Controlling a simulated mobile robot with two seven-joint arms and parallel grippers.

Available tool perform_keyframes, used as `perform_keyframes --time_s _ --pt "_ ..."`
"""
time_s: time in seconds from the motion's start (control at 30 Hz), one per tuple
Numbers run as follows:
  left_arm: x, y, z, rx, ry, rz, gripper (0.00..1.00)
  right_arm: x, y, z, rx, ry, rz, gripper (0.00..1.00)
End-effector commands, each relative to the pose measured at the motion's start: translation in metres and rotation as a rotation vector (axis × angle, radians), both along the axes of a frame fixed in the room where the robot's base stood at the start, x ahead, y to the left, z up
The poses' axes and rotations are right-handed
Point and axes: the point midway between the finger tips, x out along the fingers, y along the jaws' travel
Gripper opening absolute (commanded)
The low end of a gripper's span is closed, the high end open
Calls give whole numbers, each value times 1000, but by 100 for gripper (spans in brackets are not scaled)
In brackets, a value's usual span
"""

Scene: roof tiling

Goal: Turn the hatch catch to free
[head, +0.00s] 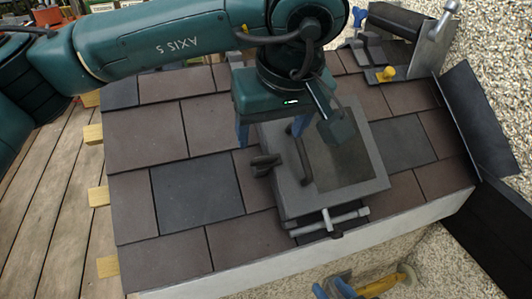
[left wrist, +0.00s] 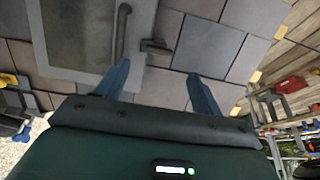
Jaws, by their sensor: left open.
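The roof hatch (head: 292,203) is a grey frame with a dark panel, set among the tiles, with a dark bar handle (head: 303,160) on its left part. A small dark catch (head: 265,164) sits at the hatch's left edge; it also shows in the left wrist view (left wrist: 156,47), beside the handle. My left gripper (head: 270,130) is above the upper left corner of the hatch. Its blue fingers are apart with nothing between them. In the left wrist view the catch lies ahead of the gap between the fingertips (left wrist: 158,73), not touched. My right gripper is not in view.
Brown and dark tiles (head: 197,194) surround the hatch. A grey T-shaped bar (head: 330,221) lies at its lower edge. A yellow knob (head: 386,74) and a hammer-like tool (head: 434,40) are at upper right. A yellow and blue item (head: 380,286) shows at the bottom. Wooden decking (head: 50,200) is left.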

Motion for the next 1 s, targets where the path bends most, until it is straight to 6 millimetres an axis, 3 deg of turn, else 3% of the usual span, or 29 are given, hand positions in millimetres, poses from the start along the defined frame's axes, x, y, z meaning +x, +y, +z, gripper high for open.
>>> perform_keyframes --time_s 0.2,0.4,0.8,1.0 --pt "16 6 -43 0 3 0 67 0 0 0 -1 -2 -1 36" --pt "26 8 -66 0 2 -1 67 0 0 1 0 -3 -1 36" --pt "29 9 -73 -1 1 -1 67 0 -1 0 -1 -3 -2 36" --pt "29 9 -73 -1 1 -1 52 0 -1 0 -1 -3 -2 36"
